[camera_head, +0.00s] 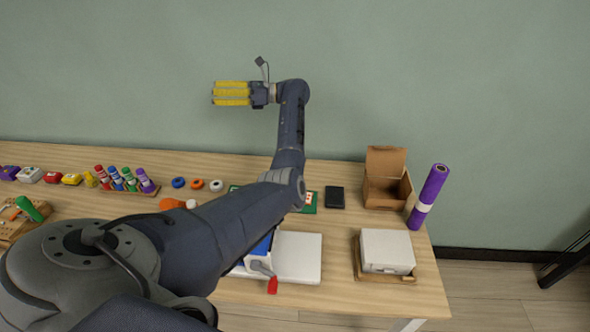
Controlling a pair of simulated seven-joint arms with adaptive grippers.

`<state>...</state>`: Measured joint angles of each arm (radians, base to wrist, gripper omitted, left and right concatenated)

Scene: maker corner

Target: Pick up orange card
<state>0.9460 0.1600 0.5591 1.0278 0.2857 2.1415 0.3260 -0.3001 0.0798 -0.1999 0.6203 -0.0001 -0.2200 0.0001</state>
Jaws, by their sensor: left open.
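I cannot make out an orange card; my left arm crosses the middle of the table and may hide it. A green board (311,207) with small pale and red marks shows partly beside the arm. My left gripper (222,93), with yellow fingers, is raised against the wall, above and behind the table's back edge. It points left, is open and holds nothing visible. It is well apart from everything on the table. My right gripper is not in view.
On the wooden table (335,225) stand an open cardboard box (384,192), a purple roll (428,197), a white box (386,250) and a black flat item (334,197). Tape rings (197,184), an orange rounded object (172,204) and a marker rack (130,190) are left.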

